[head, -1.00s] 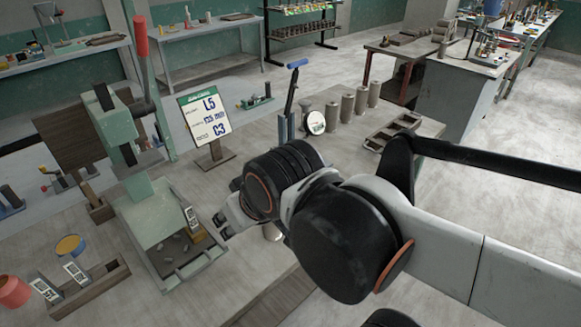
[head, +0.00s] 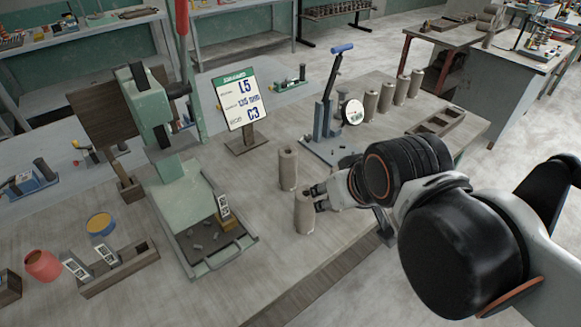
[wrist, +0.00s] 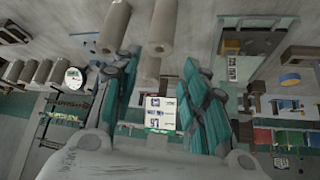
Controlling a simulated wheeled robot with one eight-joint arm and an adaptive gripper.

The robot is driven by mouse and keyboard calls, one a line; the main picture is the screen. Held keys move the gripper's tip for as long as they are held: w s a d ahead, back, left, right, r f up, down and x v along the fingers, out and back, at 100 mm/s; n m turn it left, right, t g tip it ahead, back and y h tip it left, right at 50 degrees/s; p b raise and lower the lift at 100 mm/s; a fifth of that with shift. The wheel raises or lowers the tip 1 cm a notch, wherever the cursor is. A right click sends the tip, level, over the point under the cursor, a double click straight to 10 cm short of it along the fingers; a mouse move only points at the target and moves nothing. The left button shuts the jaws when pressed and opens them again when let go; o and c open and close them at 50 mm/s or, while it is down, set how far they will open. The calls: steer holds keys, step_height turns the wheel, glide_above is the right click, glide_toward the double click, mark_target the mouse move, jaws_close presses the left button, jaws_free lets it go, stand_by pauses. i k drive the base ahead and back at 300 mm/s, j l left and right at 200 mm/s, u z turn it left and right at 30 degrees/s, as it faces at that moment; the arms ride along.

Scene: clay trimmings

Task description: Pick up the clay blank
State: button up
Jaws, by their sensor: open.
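Pale clay-coloured cylinders stand on the table. Two are close to my gripper in the head view: a nearer one (head: 304,213) and one just behind it (head: 288,167). My gripper (head: 319,194) is open at the right side of the nearer cylinder, low over the table. In the wrist view, my open fingers (wrist: 161,62) spread left and right, with a cylinder (wrist: 150,68) showing in the gap. I cannot tell from the pictures whether a finger touches a cylinder.
A green press (head: 185,190) with a tray of trimmings stands left. A sign (head: 240,103) reading L5, C3 is behind. A blue-handled lever tool (head: 327,115), a row of several cylinders (head: 386,97) and a slotted wooden tray (head: 434,132) lie toward the back right.

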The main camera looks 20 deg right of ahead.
mark_target(288, 154)
steer(key=j+z, duration=0.65)
steer(key=k+j+z, duration=0.1)
steer(key=z, duration=0.25)
